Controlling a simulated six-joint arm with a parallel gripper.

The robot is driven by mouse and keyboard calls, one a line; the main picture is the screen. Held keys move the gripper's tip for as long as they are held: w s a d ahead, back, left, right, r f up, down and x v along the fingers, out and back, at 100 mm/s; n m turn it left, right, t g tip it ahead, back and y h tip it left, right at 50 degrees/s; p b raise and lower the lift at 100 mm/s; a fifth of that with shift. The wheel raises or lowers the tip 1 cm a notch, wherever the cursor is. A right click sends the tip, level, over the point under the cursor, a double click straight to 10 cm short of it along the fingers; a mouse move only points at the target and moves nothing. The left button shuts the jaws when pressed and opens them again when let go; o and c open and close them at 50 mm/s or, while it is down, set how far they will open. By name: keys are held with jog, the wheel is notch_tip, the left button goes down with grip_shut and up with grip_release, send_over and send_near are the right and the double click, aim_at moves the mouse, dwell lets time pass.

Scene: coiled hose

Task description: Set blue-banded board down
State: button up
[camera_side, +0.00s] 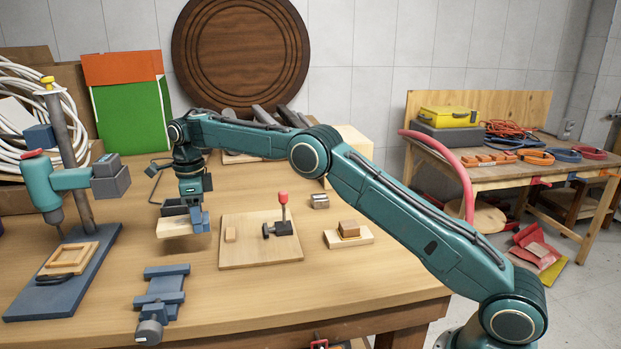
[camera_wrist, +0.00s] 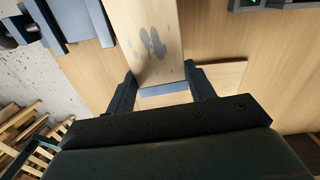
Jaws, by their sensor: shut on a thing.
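The blue-banded board (camera_wrist: 155,55) is pale wood with dark smudges on its face. In the wrist view its blue band (camera_wrist: 163,90) crosses the end nearest my gripper (camera_wrist: 162,92). One finger stands on each side of that end, shut on it. In the side view the board (camera_side: 176,229) is held low at the table's left-middle, under my gripper (camera_side: 197,218). My fingers hide part of it there. I cannot tell whether its underside touches the table (camera_side: 225,185).
A toggle clamp on a wooden base (camera_side: 262,258) stands just right of my gripper. A blue-grey vise (camera_side: 165,285) lies in front, a drill press (camera_side: 42,190) stands left, and stacked small blocks (camera_side: 348,237) sit farther right. Bare tabletop lies between them.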

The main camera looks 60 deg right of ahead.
aim_at(201, 255)
jog(key=shift+w+a+m, duration=0.2)
jog(key=shift+a+m, duration=0.2)
jog(key=shift+m, duration=0.2)
jog(key=shift+f, duration=4)
jog(key=shift+f, duration=0.1)
jog(key=o, duration=1)
notch_tip(201, 255, up, 12)
jog(key=shift+f, duration=0.2)
jog(key=shift+r, duration=0.3)
